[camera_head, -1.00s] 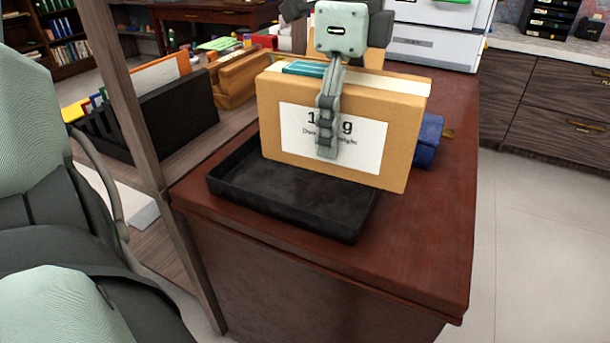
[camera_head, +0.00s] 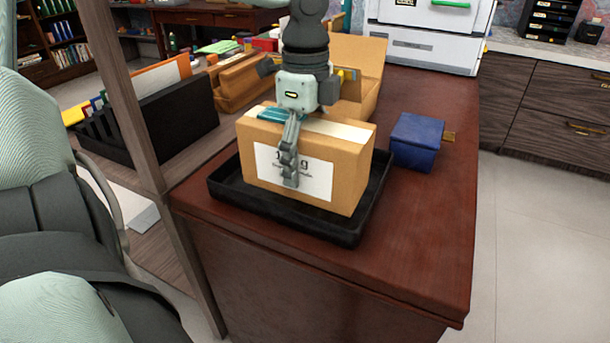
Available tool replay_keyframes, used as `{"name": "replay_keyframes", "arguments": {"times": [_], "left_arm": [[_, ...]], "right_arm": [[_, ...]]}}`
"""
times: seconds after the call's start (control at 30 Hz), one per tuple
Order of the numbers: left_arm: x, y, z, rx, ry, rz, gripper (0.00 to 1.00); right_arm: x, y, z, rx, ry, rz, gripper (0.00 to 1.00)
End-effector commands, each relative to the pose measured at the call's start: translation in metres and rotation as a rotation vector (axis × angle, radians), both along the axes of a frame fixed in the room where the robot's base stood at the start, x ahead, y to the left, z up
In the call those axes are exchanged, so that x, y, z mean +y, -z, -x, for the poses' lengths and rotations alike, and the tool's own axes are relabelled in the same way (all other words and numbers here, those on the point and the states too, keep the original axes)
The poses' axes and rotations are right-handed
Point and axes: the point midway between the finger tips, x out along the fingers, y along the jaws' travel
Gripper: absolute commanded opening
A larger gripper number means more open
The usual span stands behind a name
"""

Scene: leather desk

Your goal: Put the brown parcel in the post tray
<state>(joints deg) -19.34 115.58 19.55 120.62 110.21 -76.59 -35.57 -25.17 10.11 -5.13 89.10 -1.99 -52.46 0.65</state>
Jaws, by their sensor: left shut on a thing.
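The brown parcel (camera_head: 342,178) is a cardboard box with a white label on its front and a pale tape strip on top. It stands upright within the rim of the black post tray (camera_head: 288,226) on the desk. Whether its base touches the tray floor is hard to tell. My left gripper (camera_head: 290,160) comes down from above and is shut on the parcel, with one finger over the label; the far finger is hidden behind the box. My right gripper is not in view.
A blue box (camera_head: 417,141) stands on the desk right of the tray. An open cardboard box (camera_head: 358,62) is behind the parcel. A black file rack (camera_head: 165,125) and wooden holders stand at left. The desk's front right is clear.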

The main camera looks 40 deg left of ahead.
Motion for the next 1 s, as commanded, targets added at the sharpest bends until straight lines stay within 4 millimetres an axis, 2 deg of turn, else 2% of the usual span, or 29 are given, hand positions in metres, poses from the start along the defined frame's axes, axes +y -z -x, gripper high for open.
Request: {"name": "replay_keyframes", "arguments": {"times": [0.13, 0.33, 0.73, 0.77, 0.9, 1.0], "left_arm": [[0.001, 0.011, 0.001, 0.003, 0.0, -0.001, 0.19], [0.001, 0.038, 0.001, 0.003, 0.001, -0.001, 0.19], [0.001, 0.044, 0.0, 0.0, 0.0, 0.0, 0.19], [0.001, 0.044, 0.0, 0.0, 0.0, -0.001, 0.81], [0.001, 0.044, 0.0, 0.001, 0.0, -0.001, 0.98], [0.001, 0.044, 0.0, 0.001, 0.0, -0.001, 0.98]], "right_arm": [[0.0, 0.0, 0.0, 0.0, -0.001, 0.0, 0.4], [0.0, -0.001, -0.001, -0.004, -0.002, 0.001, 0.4], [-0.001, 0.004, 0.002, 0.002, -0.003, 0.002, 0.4], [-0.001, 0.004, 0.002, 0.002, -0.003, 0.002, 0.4], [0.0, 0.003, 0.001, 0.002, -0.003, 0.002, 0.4], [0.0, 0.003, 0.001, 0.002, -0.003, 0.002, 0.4]]}}
